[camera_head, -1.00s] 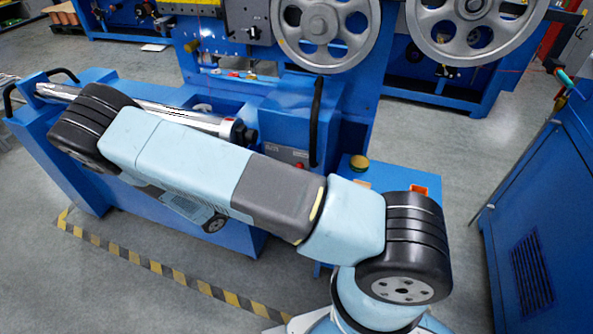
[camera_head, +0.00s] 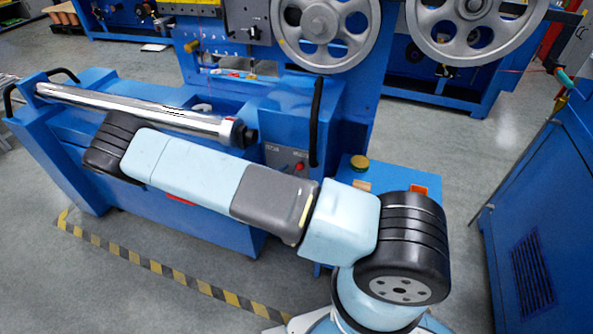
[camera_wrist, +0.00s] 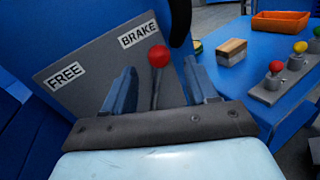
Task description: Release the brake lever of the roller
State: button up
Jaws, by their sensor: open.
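The brake lever (camera_wrist: 159,57) has a red ball top on a thin grey stem. In the wrist view it stands on the BRAKE side of a grey panel (camera_wrist: 98,82), below the BRAKE label (camera_wrist: 138,35) and to the right of the FREE label (camera_wrist: 66,76). My gripper (camera_wrist: 160,75) is open, one finger on each side of the lever in the picture. I see no contact, and the depth between them is hard to tell. The lever's red ball also shows in the head view (camera_head: 300,166). The chrome roller (camera_head: 140,108) lies behind my forearm, which hides my gripper there.
A blue table to the right holds a wooden block (camera_wrist: 232,50), an orange tray (camera_wrist: 280,23) and a box with coloured knobs (camera_wrist: 285,77). A black vertical handle (camera_head: 316,120) stands close to the lever panel. A blue cabinet (camera_head: 540,230) stands at the right.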

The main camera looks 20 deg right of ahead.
aim_at(297, 169)
jog(key=shift+x, duration=1.75)
grip_shut()
